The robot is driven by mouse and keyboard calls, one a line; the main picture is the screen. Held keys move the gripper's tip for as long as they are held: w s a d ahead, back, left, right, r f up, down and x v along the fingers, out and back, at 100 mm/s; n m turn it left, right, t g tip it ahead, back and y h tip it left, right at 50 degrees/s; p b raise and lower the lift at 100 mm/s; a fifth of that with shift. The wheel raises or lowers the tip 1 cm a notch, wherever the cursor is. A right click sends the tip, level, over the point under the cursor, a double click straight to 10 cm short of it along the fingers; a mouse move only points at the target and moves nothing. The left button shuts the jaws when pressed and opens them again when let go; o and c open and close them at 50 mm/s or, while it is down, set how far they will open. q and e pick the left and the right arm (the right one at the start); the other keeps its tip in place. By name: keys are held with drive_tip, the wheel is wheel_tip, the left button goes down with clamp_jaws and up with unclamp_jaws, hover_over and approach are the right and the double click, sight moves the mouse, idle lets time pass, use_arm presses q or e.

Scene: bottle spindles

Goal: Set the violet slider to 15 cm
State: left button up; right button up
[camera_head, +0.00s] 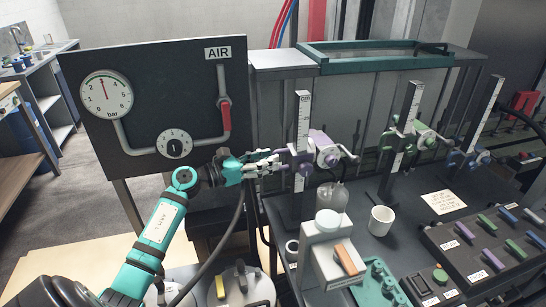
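The violet slider (325,154) sits on a dark post with a white centimetre scale (303,115). It is roughly halfway up the post; the scale numbers are too small to read. My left gripper (281,160) reaches in from the left, with its fingers at the left side of the violet slider by the post. Whether the fingers touch or grasp any part of it is unclear at this size. My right gripper is not in view.
Posts with a green slider (424,138) and a blue slider (472,157) stand to the right. A clear bottle (333,196), white cup (381,221) and white device (330,252) are below. A dark gauge panel (150,75) stands behind my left arm.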

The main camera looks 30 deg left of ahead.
use_arm(q)
drive_tip(key=v, duration=0.9)
drive_tip(key=shift+s+a, duration=0.2)
drive_tip(key=shift+a, duration=0.1)
drive_tip(key=t+h+b, duration=0.2)
drive_tip(key=t+b, duration=0.2)
drive_tip(key=b, duration=0.5)
approach(291, 158)
drive_tip(key=w+r, duration=0.1)
drive_tip(key=w, duration=0.1)
drive_tip(key=w+r, duration=0.1)
drive_tip(key=w, duration=0.1)
drive_tip(key=w+r, duration=0.2)
drive_tip(key=shift+d, duration=0.2)
drive_tip(key=shift+r, duration=0.15)
clamp_jaws()
